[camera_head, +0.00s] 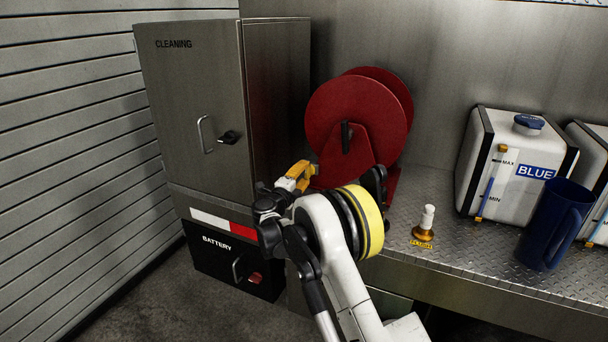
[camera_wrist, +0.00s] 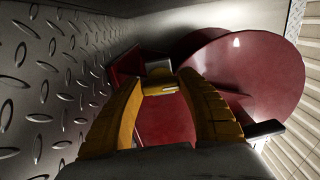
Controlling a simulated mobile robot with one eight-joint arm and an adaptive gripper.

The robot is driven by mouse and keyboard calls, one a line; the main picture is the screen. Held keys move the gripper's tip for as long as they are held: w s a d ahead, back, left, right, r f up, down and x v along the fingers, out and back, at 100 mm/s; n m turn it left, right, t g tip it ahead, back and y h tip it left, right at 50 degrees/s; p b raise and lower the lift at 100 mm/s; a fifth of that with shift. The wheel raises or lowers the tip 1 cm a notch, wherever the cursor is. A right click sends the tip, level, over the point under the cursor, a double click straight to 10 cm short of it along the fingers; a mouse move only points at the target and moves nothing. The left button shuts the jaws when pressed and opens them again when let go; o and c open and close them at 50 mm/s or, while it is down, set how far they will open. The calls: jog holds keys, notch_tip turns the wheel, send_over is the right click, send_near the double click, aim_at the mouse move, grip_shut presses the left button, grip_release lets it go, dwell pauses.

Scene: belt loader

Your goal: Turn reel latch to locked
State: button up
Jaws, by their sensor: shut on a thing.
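The red hose reel (camera_head: 345,115) stands on the metal deck, with a dark handle (camera_head: 346,138) on its face. My gripper (camera_head: 307,170) reaches in low at the reel's left side, by its red stand. In the wrist view the yellow fingers of my gripper (camera_wrist: 161,84) close around a small grey and yellow piece, which looks like the reel latch (camera_wrist: 159,70). The red reel discs (camera_wrist: 250,75) rise to the right of the fingers. In the head view my gripper and arm hide the latch. I cannot tell its exact turn angle.
A grey cabinet marked CLEANING (camera_head: 195,105) stands close on the left, above a black BATTERY box (camera_head: 215,262). On the deck (camera_head: 390,240) to the right are a FLUSH knob (camera_head: 424,225), a blue jug (camera_head: 550,225) and a white BLUE tank (camera_head: 500,175).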

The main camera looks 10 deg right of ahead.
dwell(0.4)
jog(key=o, duration=1.2)
jog(key=shift+d, duration=0.1)
jog(key=shift+c, duration=0.2)
jog(key=v, duration=1.2)
